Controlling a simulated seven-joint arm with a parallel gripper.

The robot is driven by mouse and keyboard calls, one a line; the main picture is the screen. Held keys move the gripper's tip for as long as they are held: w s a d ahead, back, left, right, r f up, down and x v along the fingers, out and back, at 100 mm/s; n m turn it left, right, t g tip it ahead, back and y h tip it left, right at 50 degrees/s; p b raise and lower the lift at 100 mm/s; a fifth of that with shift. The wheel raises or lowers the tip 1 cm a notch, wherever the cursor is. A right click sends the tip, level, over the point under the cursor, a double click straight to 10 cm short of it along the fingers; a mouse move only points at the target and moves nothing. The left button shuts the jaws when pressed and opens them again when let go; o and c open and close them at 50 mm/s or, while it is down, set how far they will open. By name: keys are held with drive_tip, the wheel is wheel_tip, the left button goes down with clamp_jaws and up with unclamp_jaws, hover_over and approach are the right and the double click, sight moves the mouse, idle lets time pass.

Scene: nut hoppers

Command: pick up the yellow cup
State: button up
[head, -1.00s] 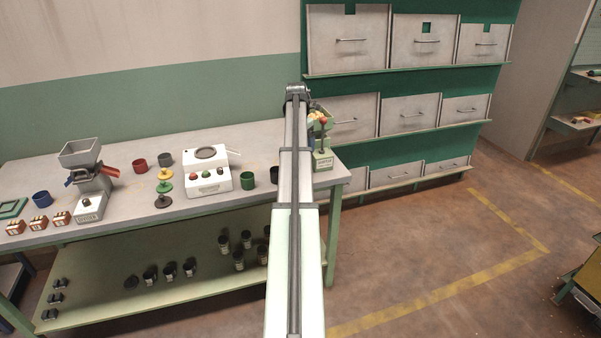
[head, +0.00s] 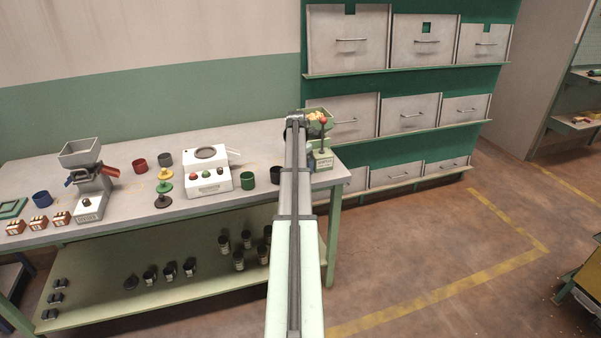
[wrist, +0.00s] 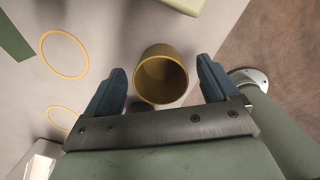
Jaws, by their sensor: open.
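The yellow cup (wrist: 161,77) stands on the bench top in the wrist view, with its open mouth toward the camera. My gripper (wrist: 161,86) is open, with one blue finger on each side of the cup. Gaps show between the cup and both fingers, so I see no contact. In the head view my arm hides the cup, and the fingers cannot be made out.
A green hopper (head: 321,160) with nuts on top stands at the bench's right end. A green cup (head: 247,181) and a black cup (head: 275,175) stand left of my arm. A white machine (head: 208,172) is further left. Yellow rings (wrist: 64,54) mark the bench top.

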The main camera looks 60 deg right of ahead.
wheel_tip(320, 180, down, 2)
drive_tip(key=shift+d+f, duration=0.1)
drive_tip(key=shift+c, duration=0.2)
drive_tip(key=c, duration=1.1)
drive_tip(key=shift+c, duration=0.2)
